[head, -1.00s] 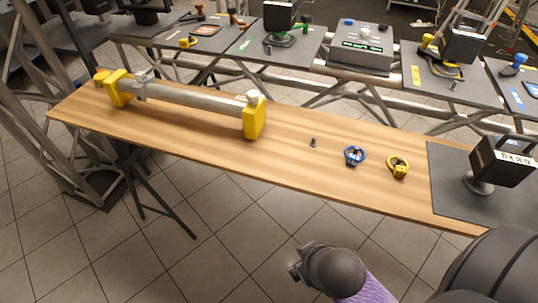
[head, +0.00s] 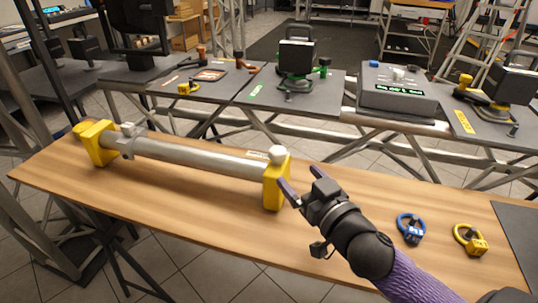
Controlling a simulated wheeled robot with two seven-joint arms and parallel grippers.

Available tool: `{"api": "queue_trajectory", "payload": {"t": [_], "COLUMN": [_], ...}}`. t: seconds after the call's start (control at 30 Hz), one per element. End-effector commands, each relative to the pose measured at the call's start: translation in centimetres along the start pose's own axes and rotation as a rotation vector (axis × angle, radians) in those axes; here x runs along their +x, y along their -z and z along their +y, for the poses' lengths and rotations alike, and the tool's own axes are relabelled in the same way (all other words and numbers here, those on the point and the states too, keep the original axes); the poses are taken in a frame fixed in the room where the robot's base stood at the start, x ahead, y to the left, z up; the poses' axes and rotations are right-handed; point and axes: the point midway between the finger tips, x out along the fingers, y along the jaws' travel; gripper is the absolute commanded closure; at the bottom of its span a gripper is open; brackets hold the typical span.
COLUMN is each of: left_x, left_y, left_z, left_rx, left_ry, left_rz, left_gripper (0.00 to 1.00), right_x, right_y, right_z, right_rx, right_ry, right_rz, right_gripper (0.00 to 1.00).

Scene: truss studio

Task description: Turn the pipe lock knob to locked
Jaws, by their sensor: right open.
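A grey metal pipe (head: 200,155) lies across two yellow end blocks on the wooden table. The right yellow block (head: 272,190) has a pale round knob (head: 278,153) on its top. I cannot tell any lock marking on either knob. My right gripper (head: 299,181) is open and empty, just right of the right yellow block and a little lower in the picture than its knob. It appears apart from the knob. My left gripper is not in view.
A blue clamp ring (head: 410,228) and a yellow clamp ring (head: 470,239) lie on the wooden table (head: 180,209) to the right. A dark mat (head: 520,225) covers its right end. Behind stand dark tables with a grey control box (head: 397,92) and other gear.

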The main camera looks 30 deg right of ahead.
Motion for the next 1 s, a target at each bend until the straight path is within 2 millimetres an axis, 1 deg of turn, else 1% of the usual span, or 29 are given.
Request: {"api": "queue_trajectory", "payload": {"t": [0.07,0.2,0.3,0.4,0.5,0.6,0.83,0.87,0.9,0.97,1.0], "left_x": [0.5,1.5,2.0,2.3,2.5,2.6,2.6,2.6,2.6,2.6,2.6], "left_y": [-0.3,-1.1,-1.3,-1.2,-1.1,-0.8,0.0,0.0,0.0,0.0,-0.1], "left_z": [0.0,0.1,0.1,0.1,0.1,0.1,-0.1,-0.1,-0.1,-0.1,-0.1], "left_rx": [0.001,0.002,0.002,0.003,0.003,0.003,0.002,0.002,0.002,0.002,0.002], "left_ry": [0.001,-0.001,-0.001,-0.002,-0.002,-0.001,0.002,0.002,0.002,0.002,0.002], "left_rz": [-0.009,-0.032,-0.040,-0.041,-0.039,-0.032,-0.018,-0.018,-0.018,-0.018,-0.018], "left_gripper": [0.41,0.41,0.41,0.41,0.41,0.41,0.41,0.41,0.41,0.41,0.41], "right_x": [1.4,4.8,6.7,8.1,8.9,9.3,9.3,9.3,9.3,9.3,9.3], "right_y": [0.0,0.0,0.0,0.0,0.1,0.1,0.1,0.1,0.1,0.1,0.1], "right_z": [0.0,0.1,0.1,0.1,0.1,0.0,0.1,0.1,0.1,0.1,0.0], "right_rx": [-0.004,-0.007,-0.005,-0.001,-0.002,-0.002,-0.001,-0.001,-0.001,-0.001,-0.001], "right_ry": [0.002,-0.002,-0.002,-0.002,-0.002,-0.002,-0.002,-0.002,-0.002,-0.002,-0.002], "right_rz": [0.004,0.005,0.002,0.000,0.000,0.000,-0.001,-0.001,-0.001,-0.001,-0.001], "right_gripper": [0.11,0.11,0.11,0.11,0.11,0.11,0.11,0.13,0.22,0.35,0.43]}}
